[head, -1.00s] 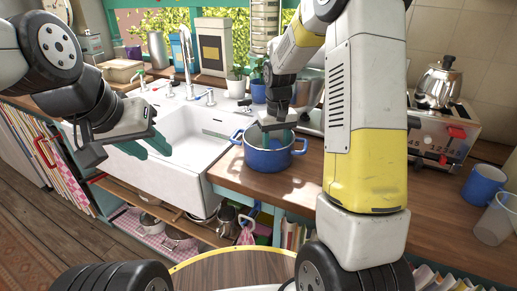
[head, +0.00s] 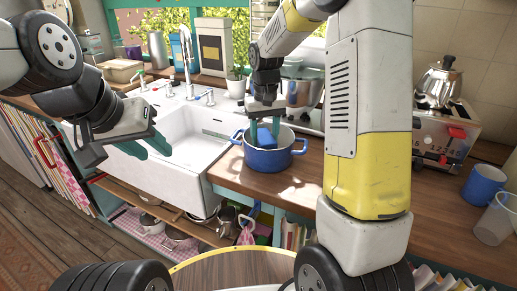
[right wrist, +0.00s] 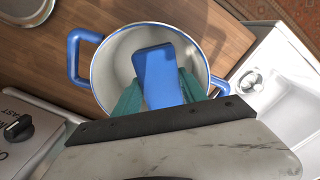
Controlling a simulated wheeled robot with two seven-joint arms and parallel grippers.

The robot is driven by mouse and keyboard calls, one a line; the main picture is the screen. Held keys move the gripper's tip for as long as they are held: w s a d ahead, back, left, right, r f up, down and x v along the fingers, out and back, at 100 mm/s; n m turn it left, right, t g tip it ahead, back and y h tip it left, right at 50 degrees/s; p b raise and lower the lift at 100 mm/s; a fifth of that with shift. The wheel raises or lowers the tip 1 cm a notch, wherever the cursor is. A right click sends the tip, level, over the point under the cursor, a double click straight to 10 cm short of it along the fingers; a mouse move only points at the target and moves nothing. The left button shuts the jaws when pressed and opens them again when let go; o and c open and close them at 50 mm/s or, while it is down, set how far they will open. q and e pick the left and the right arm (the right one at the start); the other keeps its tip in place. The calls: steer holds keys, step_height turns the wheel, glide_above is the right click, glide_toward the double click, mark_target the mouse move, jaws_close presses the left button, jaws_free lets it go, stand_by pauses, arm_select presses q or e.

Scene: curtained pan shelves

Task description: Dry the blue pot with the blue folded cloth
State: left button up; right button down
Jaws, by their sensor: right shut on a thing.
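The blue pot (head: 268,158) stands upright on the wooden counter, right of the sink. It also shows in the right wrist view (right wrist: 82,62), with its pale inside and blue handles. My right gripper (head: 264,130) points down into the pot's opening and is shut on the blue folded cloth (head: 265,138). In the right wrist view the cloth (right wrist: 158,75) sits between the teal fingers, over the pot's inside. I cannot tell whether the cloth touches the pot's bottom. My left gripper (head: 148,152) is open and empty, in front of the sink.
The white sink (head: 195,150) lies left of the pot. Curtained shelves with pans are below.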

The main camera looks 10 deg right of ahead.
step_height(320, 180, up, 10)
steer(key=shift+r, duration=0.2)
stand_by(0.6)
stand_by(0.4)
